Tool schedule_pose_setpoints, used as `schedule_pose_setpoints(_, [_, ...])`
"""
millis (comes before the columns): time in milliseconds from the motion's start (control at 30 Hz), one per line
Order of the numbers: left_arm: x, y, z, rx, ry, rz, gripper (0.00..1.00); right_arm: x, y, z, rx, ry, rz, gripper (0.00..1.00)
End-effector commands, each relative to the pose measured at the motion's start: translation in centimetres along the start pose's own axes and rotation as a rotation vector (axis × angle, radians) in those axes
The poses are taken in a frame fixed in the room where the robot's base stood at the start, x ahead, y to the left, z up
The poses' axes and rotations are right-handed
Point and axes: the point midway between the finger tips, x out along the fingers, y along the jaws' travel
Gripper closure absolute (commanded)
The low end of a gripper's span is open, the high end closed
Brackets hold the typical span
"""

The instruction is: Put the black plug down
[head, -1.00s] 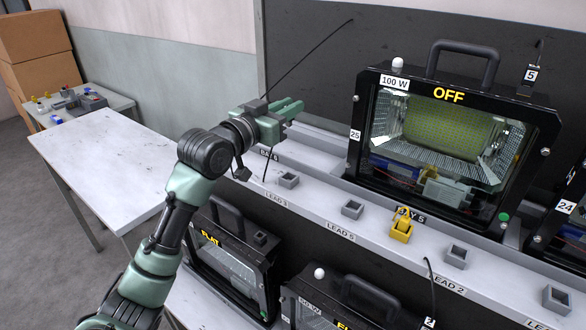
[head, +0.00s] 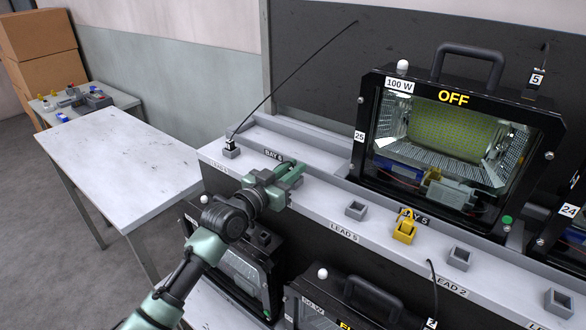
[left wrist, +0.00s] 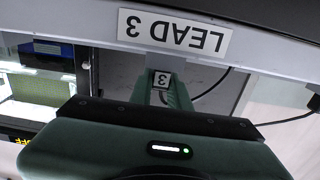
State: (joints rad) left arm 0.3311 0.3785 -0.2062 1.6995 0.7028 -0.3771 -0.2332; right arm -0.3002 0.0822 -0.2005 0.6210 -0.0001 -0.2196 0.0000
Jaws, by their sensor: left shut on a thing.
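My left gripper (head: 290,178) is over the front of the grey shelf, at the spot of a small grey socket that it mostly hides. In the left wrist view its fingers (left wrist: 165,92) are shut on the black plug, of which mainly the white tag "3" (left wrist: 162,80) shows. The "LEAD 3" label (left wrist: 174,36) on the shelf edge is close beside the fingers, upside down in that view. A dark cable (left wrist: 212,88) curves away from the fingers. I cannot tell whether the plug is seated in the socket. My right gripper is not in view.
Another black plug (head: 231,143) stands in a socket at the shelf's left end, its cable rising right. Empty sockets (head: 356,209) and a yellow piece (head: 404,228) line the shelf. A lamp housing marked OFF (head: 455,140) stands behind. A pale table (head: 120,155) is at left.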

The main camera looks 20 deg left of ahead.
Motion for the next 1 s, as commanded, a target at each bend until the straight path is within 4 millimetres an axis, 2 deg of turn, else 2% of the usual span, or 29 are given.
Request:
schedule_pose_setpoints(300, [0.0, 0.0, 0.4, 0.001, 0.001, 0.000, 1.00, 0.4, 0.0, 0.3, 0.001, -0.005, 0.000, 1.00])
schedule_pose_setpoints(333, [0.0, 0.0, 0.2, 0.001, 0.001, 0.000, 0.74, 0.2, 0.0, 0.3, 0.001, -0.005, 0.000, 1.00])
schedule_pose_setpoints(400, [0.0, 0.0, 0.2, 0.000, 0.001, 0.000, 0.61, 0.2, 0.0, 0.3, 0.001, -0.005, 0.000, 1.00])
schedule_pose_setpoints(767, [0.0, 0.0, -0.3, -0.001, 0.001, 0.000, 0.61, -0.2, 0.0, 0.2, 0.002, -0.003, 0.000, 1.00])
schedule_pose_setpoints(867, [-1.2, -0.1, 0.1, 0.000, 0.000, -0.001, 0.61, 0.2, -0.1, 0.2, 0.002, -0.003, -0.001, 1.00])
schedule_pose_setpoints(1000, [-4.0, 0.0, 0.2, 0.001, -0.001, 0.000, 0.61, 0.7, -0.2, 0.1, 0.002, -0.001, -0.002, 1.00])
